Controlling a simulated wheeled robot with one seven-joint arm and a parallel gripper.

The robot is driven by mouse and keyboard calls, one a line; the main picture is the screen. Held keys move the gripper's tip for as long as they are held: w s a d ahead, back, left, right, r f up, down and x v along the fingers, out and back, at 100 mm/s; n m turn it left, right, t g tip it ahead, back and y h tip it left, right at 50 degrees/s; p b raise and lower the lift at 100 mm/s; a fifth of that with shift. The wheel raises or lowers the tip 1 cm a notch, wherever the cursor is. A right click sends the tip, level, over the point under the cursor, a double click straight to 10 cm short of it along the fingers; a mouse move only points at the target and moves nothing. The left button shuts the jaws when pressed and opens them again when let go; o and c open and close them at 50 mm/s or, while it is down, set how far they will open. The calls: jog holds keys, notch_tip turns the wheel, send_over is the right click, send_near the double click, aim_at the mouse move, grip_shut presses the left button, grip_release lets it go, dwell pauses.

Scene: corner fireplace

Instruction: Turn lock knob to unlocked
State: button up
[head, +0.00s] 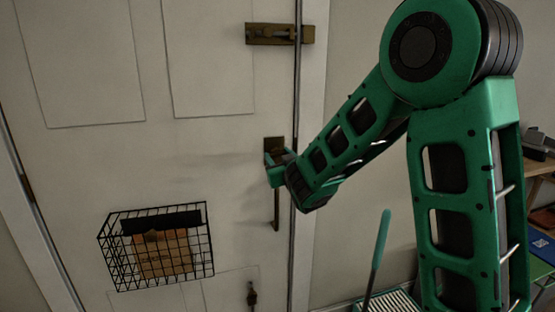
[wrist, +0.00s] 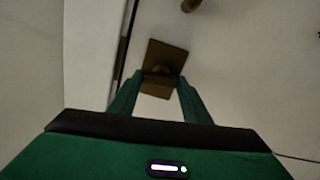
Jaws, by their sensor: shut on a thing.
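The lock knob (wrist: 159,71) is a small dark brass piece on a square brass plate (wrist: 168,52) on the white door (head: 205,150). My gripper (wrist: 161,82) is shut on the knob, one green finger on each side of it. In the head view my gripper (head: 273,168) is at the door's right edge, just below the top of the brass plate (head: 274,145). My fingers and wrist hide most of the knob there, so I cannot tell which way it is turned.
A brass slide bolt (head: 280,34) is higher on the door. A long handle (head: 276,210) hangs below my gripper. A black wire basket (head: 107,250) holding a brown box (head: 163,257) is on the door, lower left. A green-handled tool (head: 380,240) stands at the lower right.

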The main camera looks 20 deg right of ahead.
jog(key=n, duration=0.8)
jog(key=shift+f, duration=0.1)
jog(key=n, duration=0.4)
jog(key=shift+a+f+n, duration=0.1)
jog(key=shift+n, duration=1.8)
jog(key=shift+f, duration=0.15)
jog(key=shift+a, duration=0.1)
jog(key=o, duration=1)
jog(key=shift+o, duration=0.2)
